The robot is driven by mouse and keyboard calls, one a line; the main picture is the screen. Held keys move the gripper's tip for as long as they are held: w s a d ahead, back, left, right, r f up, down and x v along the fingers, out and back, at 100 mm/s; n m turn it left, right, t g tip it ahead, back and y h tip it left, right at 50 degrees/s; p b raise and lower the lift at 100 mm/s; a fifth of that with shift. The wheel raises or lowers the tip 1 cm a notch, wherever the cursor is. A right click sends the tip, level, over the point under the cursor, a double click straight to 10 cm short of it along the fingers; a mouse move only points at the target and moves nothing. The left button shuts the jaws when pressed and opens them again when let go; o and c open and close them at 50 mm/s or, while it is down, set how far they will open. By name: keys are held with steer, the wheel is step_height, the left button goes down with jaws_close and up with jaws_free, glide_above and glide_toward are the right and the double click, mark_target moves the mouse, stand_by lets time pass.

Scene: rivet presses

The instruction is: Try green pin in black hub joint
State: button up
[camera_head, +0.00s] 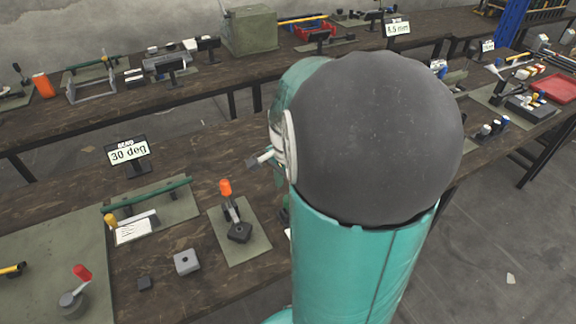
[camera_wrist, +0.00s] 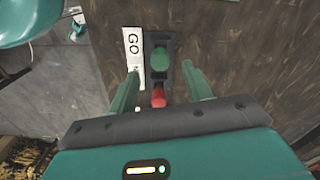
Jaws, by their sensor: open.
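In the wrist view a green pin (camera_wrist: 160,59) with a round head stands in a narrow black holder (camera_wrist: 161,38), beside a white label reading GO. My gripper (camera_wrist: 162,82) is open, with one green finger on each side of the holder and the green pin between and slightly beyond the fingertips. I see no clear contact with it. A red-topped piece (camera_wrist: 158,97) stands in the same holder, nearer my palm. In the head view my arm hides the gripper and pin. A black block (camera_head: 239,232) under an orange-handled lever may be the black hub joint; I cannot tell.
A back bench holds more fixtures and a green box (camera_head: 249,31).

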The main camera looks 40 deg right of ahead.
step_height(320, 180, up, 8)
stand_by(0.7)
